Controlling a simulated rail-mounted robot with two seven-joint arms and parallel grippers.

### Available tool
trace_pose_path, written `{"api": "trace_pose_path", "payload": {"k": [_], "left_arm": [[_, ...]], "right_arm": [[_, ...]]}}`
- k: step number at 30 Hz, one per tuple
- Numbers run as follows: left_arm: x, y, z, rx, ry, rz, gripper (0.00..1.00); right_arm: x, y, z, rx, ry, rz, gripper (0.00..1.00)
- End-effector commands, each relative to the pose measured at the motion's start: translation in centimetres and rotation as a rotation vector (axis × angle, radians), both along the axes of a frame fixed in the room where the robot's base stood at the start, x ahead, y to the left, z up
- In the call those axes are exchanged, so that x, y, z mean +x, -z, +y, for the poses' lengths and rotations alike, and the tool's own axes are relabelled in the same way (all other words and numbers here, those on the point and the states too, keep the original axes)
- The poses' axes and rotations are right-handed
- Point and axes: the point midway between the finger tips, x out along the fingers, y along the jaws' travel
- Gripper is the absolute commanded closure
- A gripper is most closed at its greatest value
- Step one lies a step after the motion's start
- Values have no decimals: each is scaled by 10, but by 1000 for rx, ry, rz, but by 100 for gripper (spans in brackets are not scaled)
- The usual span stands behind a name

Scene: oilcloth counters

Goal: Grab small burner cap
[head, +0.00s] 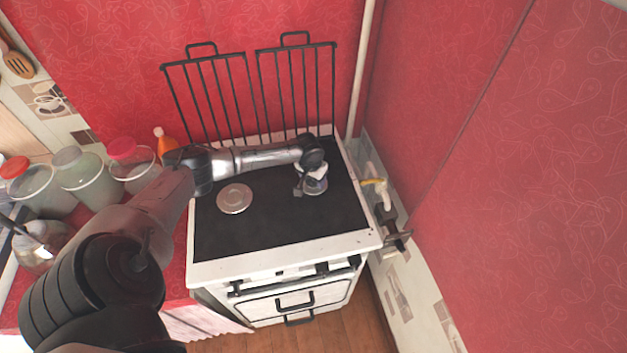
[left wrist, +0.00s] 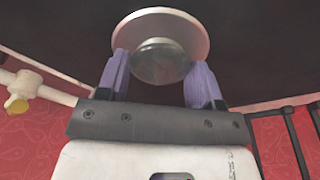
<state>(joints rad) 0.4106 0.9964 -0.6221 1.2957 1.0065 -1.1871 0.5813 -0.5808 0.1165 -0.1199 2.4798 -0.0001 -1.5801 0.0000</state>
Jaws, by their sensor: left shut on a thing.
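The black-topped stove (head: 270,235) has a pale round burner (head: 234,198) on its left side. My left gripper (head: 312,182) is over the right side of the stovetop, at another round burner (head: 318,188) that it partly covers. In the left wrist view, the purple fingers (left wrist: 158,70) are on both sides of the small burner cap (left wrist: 160,63), a grey round piece, and are shut on it. A wider pale disc (left wrist: 190,28) of the burner shows right behind the cap. I cannot tell whether cap and disc are apart. My right gripper is not in view.
Two black grates (head: 222,100) stand upright at the stove's back. Jars (head: 82,172) and an orange bottle (head: 165,143) crowd the counter on the left. A pipe with a yellow valve handle (head: 374,181) runs along the right side. The front of the stovetop is clear.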

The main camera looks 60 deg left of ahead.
Motion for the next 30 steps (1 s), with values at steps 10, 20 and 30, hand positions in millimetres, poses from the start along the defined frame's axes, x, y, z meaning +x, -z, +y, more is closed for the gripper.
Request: {"api": "trace_pose_path", "payload": {"k": [10, 20, 30], "left_arm": [[0, -1, 0, 0, 0, 0, 63], [1, -35, 1, 0, 0, -3, 63], [16, -79, -61, -4, 4, -3, 63]], "right_arm": [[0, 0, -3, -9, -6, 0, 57], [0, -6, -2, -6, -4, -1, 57], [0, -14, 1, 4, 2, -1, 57]]}}
